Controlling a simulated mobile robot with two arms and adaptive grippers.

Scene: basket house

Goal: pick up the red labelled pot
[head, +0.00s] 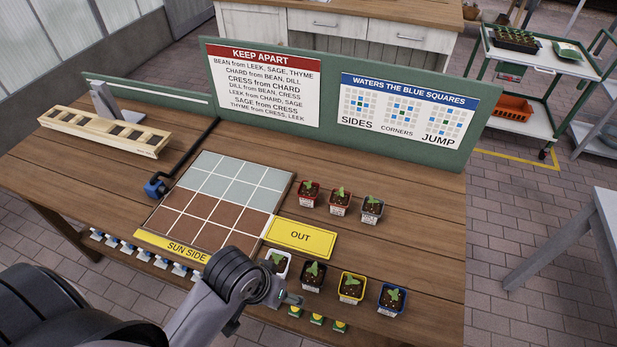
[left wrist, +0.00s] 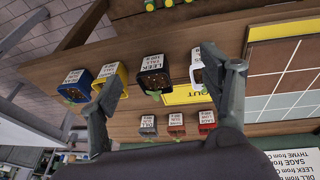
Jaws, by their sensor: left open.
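Two red pots with white labels and green seedlings stand side by side beyond the OUT card: the left red pot (head: 309,195) and the right red pot (head: 340,200). In the left wrist view they show as two red pots (left wrist: 176,124) (left wrist: 206,121) in the lower row; I cannot surely read their labels. My left gripper (head: 291,298) is open over the front row of pots, on the near side of the red ones. In the wrist view its fingers (left wrist: 160,70) are spread, with nothing held between them. My right gripper is not in view.
A grey pot (head: 371,210) stands right of the red ones. White (head: 278,264), black (head: 313,276), yellow (head: 351,289) and blue (head: 391,299) pots form the front row. The OUT card (head: 301,237) lies beside the tiled grid (head: 215,200). A green sign board (head: 330,115) stands behind.

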